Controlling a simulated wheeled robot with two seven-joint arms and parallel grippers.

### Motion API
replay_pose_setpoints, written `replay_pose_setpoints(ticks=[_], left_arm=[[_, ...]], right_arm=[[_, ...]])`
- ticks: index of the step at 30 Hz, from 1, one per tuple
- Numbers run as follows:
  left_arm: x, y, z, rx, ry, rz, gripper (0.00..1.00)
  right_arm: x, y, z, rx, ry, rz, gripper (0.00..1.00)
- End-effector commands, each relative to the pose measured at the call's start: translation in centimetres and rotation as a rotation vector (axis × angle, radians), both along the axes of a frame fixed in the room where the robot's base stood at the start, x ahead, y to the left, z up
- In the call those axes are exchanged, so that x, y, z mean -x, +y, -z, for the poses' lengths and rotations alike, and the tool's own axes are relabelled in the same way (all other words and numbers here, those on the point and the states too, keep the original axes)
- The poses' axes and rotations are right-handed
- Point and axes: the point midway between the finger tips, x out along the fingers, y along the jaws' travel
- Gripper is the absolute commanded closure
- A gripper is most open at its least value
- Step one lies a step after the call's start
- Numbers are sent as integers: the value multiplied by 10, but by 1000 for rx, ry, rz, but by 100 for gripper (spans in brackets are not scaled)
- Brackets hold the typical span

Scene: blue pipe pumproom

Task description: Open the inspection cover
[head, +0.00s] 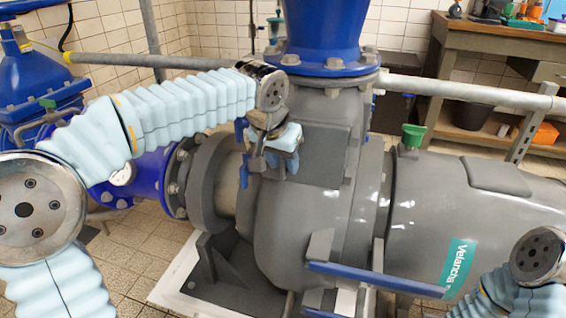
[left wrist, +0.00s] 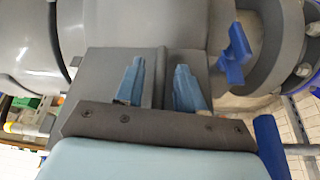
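The inspection cover (head: 325,152) is a flat grey plate on the side of the grey pump casing, and it looks closed. In the left wrist view the cover (left wrist: 98,70) lies under my fingers, with a narrow grey upright rib (left wrist: 161,70) on it. My left gripper (head: 272,160) is at the cover's left part. Its two blue fingers (left wrist: 160,82) are apart, one on each side of the rib, with gaps showing. Whether they touch the cover is unclear. A blue piece (head: 243,170) sits at the cover's left edge; it also shows in the left wrist view (left wrist: 235,52).
A blue pipe (head: 325,30) rises above the casing. A bolted flange (head: 182,180) is at left. A grey motor (head: 470,215) with a green knob (head: 413,135) is at right. A wooden bench (head: 490,40) stands behind.

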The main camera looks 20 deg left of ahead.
Motion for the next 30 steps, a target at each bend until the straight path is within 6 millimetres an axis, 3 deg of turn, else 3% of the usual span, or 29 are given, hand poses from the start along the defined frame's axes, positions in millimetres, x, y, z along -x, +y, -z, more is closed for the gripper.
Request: replay_pose_setpoints(ticks=[8,16,30], left_arm=[[-1,0,2,0,0,0,62],[-1,0,2,0,0,0,100],[1,0,2,0,0,3,100]], right_arm=[[0,0,0,0,0,1,62],[0,0,0,0,0,1,62],[0,0,1,0,0,1,62]])
